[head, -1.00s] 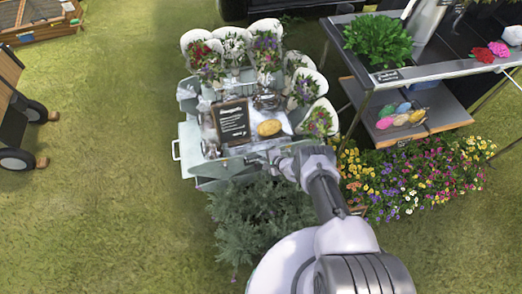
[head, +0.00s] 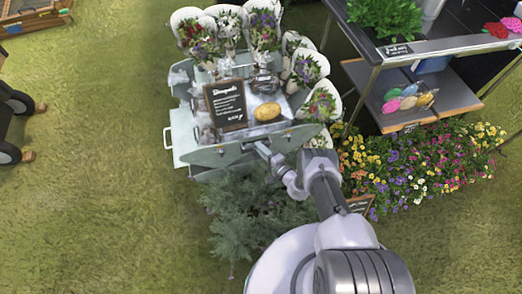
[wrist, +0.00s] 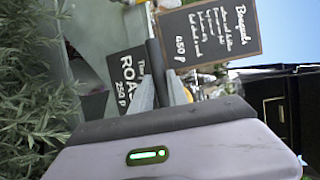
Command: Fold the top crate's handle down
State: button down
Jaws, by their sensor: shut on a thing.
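The top crate (head: 218,154) is a pale grey-green crate holding a display of bouquets. In the wrist view my gripper (wrist: 162,88) is shut on a narrow dark bar (wrist: 153,55), which I take as the crate's handle. The fingers hide much of the bar, and its tilt is hard to tell. The crate's pale wall (wrist: 105,25) lies behind it.
A chalkboard sign (head: 226,104) and a yellow oval thing (head: 267,112) sit on the crate. White-wrapped bouquets (head: 264,28) stand behind. A leafy bush (head: 250,215) grows below my arm. Bright flowers (head: 410,170) and a dark shelf (head: 420,100) are at right. Grass at left is open.

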jog(key=shift+w+a+r, duration=0.1)
jog(key=shift+a, duration=0.05)
jog(key=c, duration=1.3)
grip_release()
jog(key=p+v, duration=0.3)
jog(key=v, duration=1.4)
